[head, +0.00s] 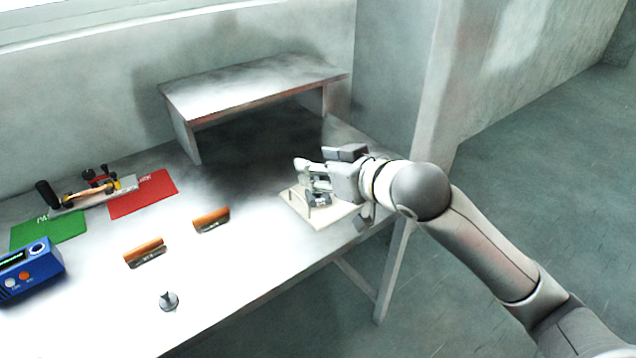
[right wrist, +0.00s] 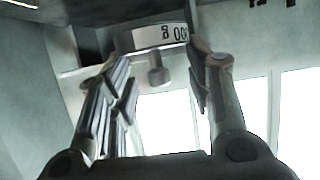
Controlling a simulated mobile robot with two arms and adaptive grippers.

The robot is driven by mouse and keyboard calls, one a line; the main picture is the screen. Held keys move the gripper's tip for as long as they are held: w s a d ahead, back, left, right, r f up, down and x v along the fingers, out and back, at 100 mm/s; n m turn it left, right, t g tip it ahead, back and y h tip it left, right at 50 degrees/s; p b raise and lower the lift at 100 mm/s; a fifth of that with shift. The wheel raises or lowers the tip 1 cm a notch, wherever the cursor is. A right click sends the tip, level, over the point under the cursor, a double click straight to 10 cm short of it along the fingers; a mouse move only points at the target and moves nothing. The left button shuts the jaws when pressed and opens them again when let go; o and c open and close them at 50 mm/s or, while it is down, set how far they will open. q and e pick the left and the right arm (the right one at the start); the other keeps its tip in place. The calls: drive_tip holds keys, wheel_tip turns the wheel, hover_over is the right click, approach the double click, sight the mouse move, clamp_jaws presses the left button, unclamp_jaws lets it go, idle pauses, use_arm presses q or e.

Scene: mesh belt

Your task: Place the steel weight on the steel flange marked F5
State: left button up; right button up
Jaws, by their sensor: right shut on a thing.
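My right gripper (head: 308,178) is over a cream board (head: 342,214) near the table's right end. In the right wrist view, its fingers (right wrist: 160,85) are closed on the sides of the steel weight (right wrist: 155,38), a short metal cylinder. A knob points down in that picture, and the label with a "g" and zeros reads upside down. In the head view, the gripper largely hides the weight. A small dark grey metal part shows under the fingers, but I cannot tell what it is. No F5 mark is readable, so I cannot pick out the flange. My left gripper is out of view.
A low raised shelf (head: 255,86) stands at the back. On the left are a red mat (head: 145,196), a green mat (head: 48,232) and a blue device (head: 32,270). Two orange-topped blocks (head: 144,250) and a small grey knobbed piece (head: 169,301) lie in front.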

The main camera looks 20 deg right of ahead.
drive_tip(key=w+d+f, duration=0.1)
drive_tip(key=w+f, duration=0.2)
drive_tip(key=w, duration=0.1)
drive_tip(key=w+d+f, duration=0.1)
drive_tip(key=w+f, duration=0.2)
drive_tip(key=w, duration=0.1)
drive_tip(key=w+d+f, duration=0.1)
drive_tip(key=w+f, duration=0.2)
drive_tip(key=w, duration=0.1)
drive_tip(key=shift+w+d+f+p, duration=0.2)
drive_tip(key=shift+w+f+p, duration=0.15)
drive_tip(key=shift+w, duration=0.05)
wheel_tip(320, 180, down, 2)
drive_tip(key=shift+s+a+f+p, duration=0.1)
drive_tip(key=shift+f+p, duration=0.1)
drive_tip(key=shift+p, duration=0.1)
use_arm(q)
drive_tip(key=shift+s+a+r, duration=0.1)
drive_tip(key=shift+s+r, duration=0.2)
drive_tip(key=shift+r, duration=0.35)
use_arm(e)
drive_tip(key=shift+f, duration=0.25)
drive_tip(key=shift+f, duration=0.6)
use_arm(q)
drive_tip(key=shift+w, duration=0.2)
use_arm(e)
drive_tip(key=o, duration=1.2)
